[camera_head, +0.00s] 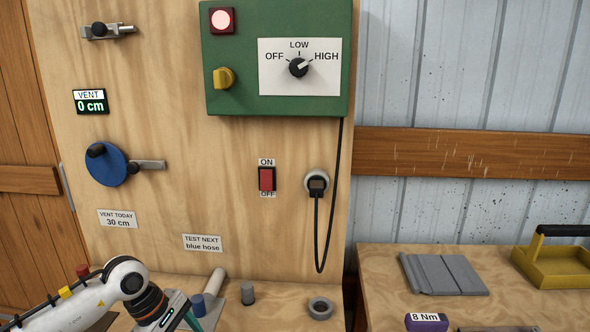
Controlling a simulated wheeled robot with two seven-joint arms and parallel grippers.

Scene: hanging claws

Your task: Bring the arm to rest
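My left arm, white with a black and orange-ringed joint, comes in at the lower left and bends down to the bottom edge. The arm is in front of the workbench (265,295), near a blue-topped cylinder (198,304) and a grey cylinder (247,293). I cannot tell whether it touches anything. My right arm and gripper are not in view.
A plywood panel (230,160) carries a green control box (240,98), its dial (298,67) towards HIGH, a red switch (266,179), a plugged-in cord (330,225) and a blue crank wheel (104,165). The vent display (91,101) reads 0 cm. A grey ring (320,308) lies on the bench.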

